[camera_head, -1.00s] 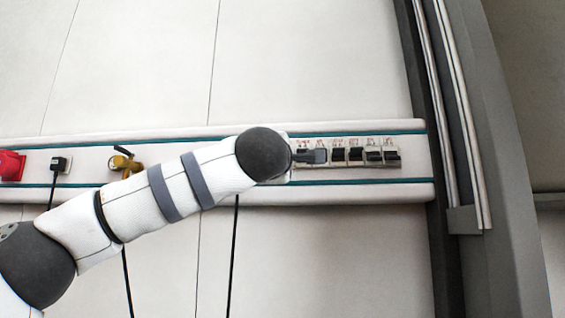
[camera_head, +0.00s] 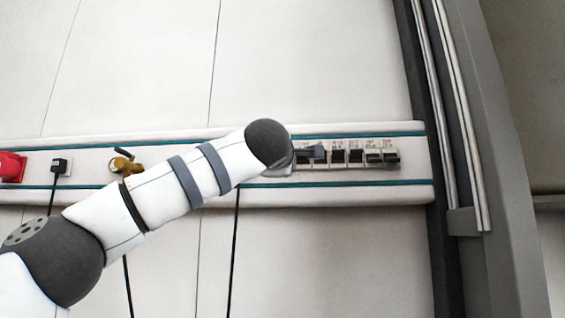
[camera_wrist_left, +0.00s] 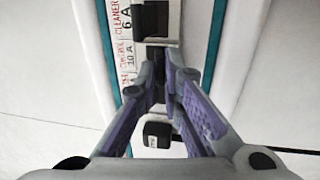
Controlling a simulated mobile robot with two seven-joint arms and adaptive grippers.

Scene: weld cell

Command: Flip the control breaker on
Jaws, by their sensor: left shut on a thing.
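The control breaker, labelled CONTROL 10 A, is in a row of breakers on the wall panel. In the left wrist view its black lever (camera_wrist_left: 159,72) lies between my fingertips and is mostly covered by them. My left gripper (camera_wrist_left: 161,78) is shut on that lever. I cannot tell the lever's exact position. My right gripper is not in view.
The CLEANER 6 A breaker (camera_wrist_left: 150,20) sits beside the control one. A brass valve (camera_head: 125,163), a black plug (camera_head: 60,167) and a red socket (camera_head: 12,167) are left along the panel.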

